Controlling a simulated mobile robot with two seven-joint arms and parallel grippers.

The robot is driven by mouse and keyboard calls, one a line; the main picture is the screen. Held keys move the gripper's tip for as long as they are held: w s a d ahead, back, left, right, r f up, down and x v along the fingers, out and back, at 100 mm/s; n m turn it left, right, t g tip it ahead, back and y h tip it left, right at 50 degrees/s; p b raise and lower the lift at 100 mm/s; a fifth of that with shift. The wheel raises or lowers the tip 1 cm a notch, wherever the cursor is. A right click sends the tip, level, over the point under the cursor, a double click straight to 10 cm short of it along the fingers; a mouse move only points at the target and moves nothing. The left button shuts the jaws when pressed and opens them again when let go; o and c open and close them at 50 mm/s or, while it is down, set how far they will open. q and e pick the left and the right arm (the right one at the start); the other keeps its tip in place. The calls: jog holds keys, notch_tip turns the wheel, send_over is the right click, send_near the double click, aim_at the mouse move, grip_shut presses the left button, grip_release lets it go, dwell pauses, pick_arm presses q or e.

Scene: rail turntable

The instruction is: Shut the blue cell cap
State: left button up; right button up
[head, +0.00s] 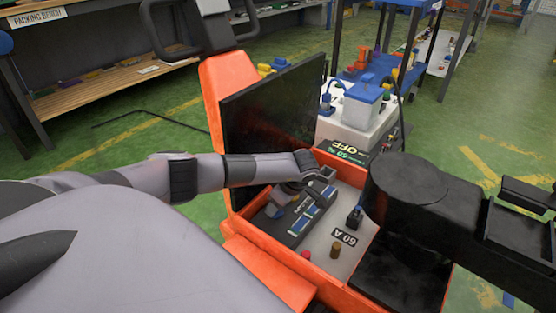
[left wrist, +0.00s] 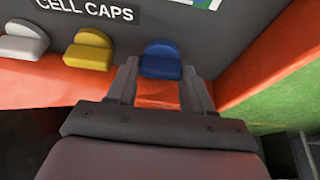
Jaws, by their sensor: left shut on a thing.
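The blue cell cap (left wrist: 161,58) sits at the edge of a dark panel (left wrist: 215,32) marked "CELL CAPS" in the left wrist view. It is the rightmost cap, right of a yellow cap (left wrist: 90,50) and a white cap (left wrist: 24,42). My left gripper (left wrist: 160,69) is shut on the blue cap, one finger on each side. I do not see my right gripper.
The case's dark lid (head: 272,112) stands up behind the arm. Inside are a grey-and-blue unit (head: 297,226), a "60 A" label (head: 344,237) and small posts. A bulky black part (head: 410,195) crowds the right side. A packing bench (head: 110,82) stands behind.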

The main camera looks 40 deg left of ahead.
jog(key=shift+w+r, duration=0.15)
dwell(0.3)
pick_arm(q)
jog(key=o, duration=0.8)
jog(key=shift+c, duration=0.2)
jog(key=p+v, duration=0.2)
jog(key=v, duration=0.5)
jog(key=shift+p, duration=0.4)
pick_arm(e)
jog(key=shift+s+d+r+h, duration=0.1)
jog(key=shift+s+d+h, duration=0.1)
jog(key=shift+d+h, duration=0.3)
jog(key=shift+s+d+h, duration=0.2)
jog(key=shift+d+h, duration=0.1)
jog(key=shift+d, duration=0.35)
pick_arm(q)
jog(key=shift+r, duration=0.1)
